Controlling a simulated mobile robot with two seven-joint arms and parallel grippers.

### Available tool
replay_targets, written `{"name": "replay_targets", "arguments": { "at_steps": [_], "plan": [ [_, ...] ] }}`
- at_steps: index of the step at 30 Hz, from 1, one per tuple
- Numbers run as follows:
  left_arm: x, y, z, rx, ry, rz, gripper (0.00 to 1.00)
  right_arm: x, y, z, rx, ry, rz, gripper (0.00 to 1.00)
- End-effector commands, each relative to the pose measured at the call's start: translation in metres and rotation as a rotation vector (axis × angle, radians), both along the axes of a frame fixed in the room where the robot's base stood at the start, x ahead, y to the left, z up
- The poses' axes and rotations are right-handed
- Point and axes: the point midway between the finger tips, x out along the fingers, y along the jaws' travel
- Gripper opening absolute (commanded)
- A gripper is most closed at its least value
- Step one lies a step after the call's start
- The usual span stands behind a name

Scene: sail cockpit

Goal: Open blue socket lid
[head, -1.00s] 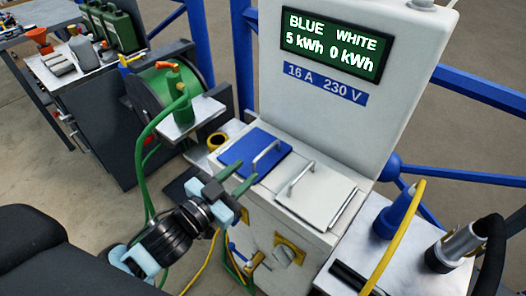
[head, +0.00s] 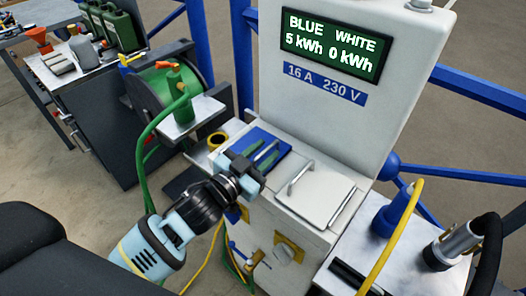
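The blue socket lid (head: 284,138) lies shut on top of the white pedestal, with a metal bar handle (head: 266,149) across it. My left gripper (head: 261,155) is over the lid, its two green fingers apart, one on each side of the handle. The fingers look open; I cannot tell whether either touches the handle. The gripper body hides the lid's near left part. The white socket lid (head: 318,194) with its own handle lies shut to the right. My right gripper is not in view.
The pedestal's upright panel (head: 345,115) with a display (head: 335,45) rises behind the lids. A green hose reel (head: 165,95) stands to the left. A metal box with a blue plug (head: 393,212) and yellow cable stands at right.

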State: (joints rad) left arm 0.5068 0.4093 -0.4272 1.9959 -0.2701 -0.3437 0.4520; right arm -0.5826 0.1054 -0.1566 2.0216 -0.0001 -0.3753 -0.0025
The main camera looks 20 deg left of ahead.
Motion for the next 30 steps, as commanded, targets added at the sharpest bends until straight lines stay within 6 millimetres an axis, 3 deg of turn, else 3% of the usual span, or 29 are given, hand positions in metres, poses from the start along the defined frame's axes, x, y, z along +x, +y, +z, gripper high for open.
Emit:
{"name": "replay_targets", "arguments": {
  "at_steps": [9, 17, 30],
  "plan": [
    [0.0026, -0.0009, -0.0001, 0.000, 0.000, 0.000, 0.31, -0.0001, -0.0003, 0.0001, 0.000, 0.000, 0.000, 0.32],
    [0.0025, -0.0008, -0.0001, 0.000, 0.000, 0.000, 0.00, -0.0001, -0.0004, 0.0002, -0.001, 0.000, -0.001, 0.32],
    [0.0030, 0.0003, 0.0031, -0.015, 0.005, 0.001, 0.00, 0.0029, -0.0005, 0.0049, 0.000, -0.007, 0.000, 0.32]
  ]
}}
